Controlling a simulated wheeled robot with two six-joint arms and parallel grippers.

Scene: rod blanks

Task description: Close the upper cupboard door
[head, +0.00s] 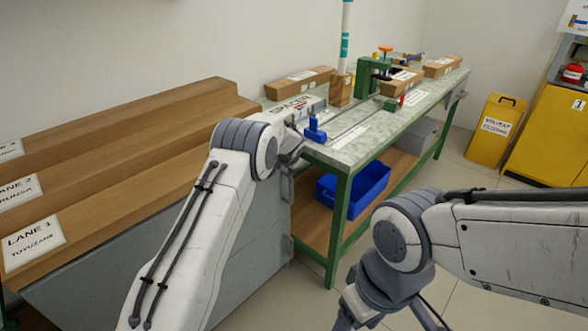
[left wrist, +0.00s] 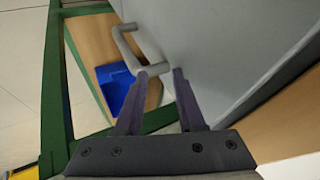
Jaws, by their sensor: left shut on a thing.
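In the left wrist view a grey door panel (left wrist: 220,45) fills the upper right, with a grey bar handle (left wrist: 126,46) standing out from it. My left gripper (left wrist: 161,72) is shut on the handle near one end, with one dark finger on each side of the bar. In the head view the left gripper is mostly hidden behind my own arm, close to a grey panel (head: 262,225) beside the workbench. I cannot tell how far the door stands open. My right arm is at the lower right of the head view; its gripper is out of frame.
A green-framed workbench (head: 350,155) stands beside the panel, with a blue bin (head: 365,190) on its lower shelf. Boxes and a green fixture (head: 370,75) are on top. Wooden lanes (head: 110,185) are at left.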

